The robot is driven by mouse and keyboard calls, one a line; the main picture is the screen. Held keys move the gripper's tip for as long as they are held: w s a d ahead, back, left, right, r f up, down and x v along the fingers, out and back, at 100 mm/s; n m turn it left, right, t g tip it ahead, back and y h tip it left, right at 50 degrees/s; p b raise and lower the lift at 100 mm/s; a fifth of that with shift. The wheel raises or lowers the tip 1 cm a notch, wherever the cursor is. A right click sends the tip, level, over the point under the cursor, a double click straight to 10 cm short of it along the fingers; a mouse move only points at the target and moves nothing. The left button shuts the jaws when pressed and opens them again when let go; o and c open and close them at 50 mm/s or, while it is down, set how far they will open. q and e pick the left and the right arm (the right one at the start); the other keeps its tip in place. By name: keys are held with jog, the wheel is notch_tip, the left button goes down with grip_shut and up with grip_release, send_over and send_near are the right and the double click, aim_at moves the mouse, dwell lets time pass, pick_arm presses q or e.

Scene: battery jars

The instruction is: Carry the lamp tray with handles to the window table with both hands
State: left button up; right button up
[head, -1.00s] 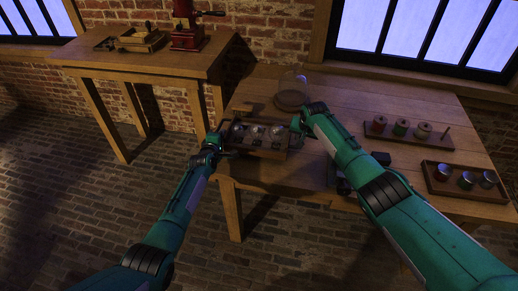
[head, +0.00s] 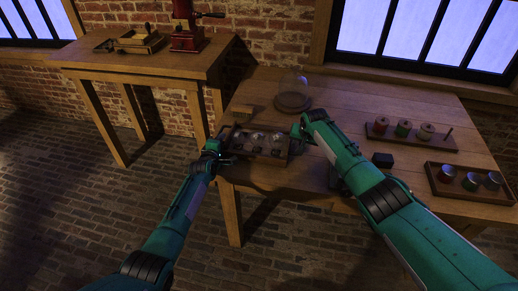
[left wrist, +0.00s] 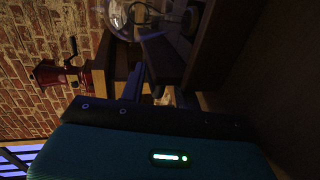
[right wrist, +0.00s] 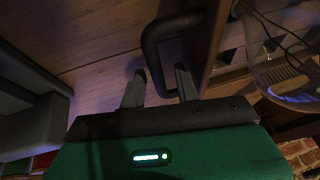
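The lamp tray (head: 262,155) is a dark wooden tray with several glass lamps, at the left front part of the right-hand table. My left gripper (head: 214,152) is at its left end, close to the tray wall in the left wrist view. That view is dark; one finger shows clearly and appears spread, and the contact with the handle is hidden. My right gripper (head: 301,130) is at the tray's right end. In the right wrist view its two fingers (right wrist: 160,85) stand apart around the black U-shaped handle (right wrist: 150,50). A lamp's glass (right wrist: 285,75) shows beside it.
A glass dome (head: 293,98) and a small wooden block (head: 243,111) stand behind the tray. A spool rack (head: 412,133), a dark block (head: 382,160) and a jar tray (head: 470,184) are to the right. The left table (head: 150,58) carries a red grinder (head: 187,30).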

pick_arm(q)
jog(key=shift+s, duration=0.15)
jog(key=shift+s+a+r, duration=0.1)
jog(key=shift+s, duration=0.5)
jog(key=v, duration=1)
jog(key=shift+s+a, duration=0.15)
pick_arm(e)
jog(key=a+v, duration=0.1)
jog(key=v, duration=1.1)
jog(key=shift+d, duration=0.45)
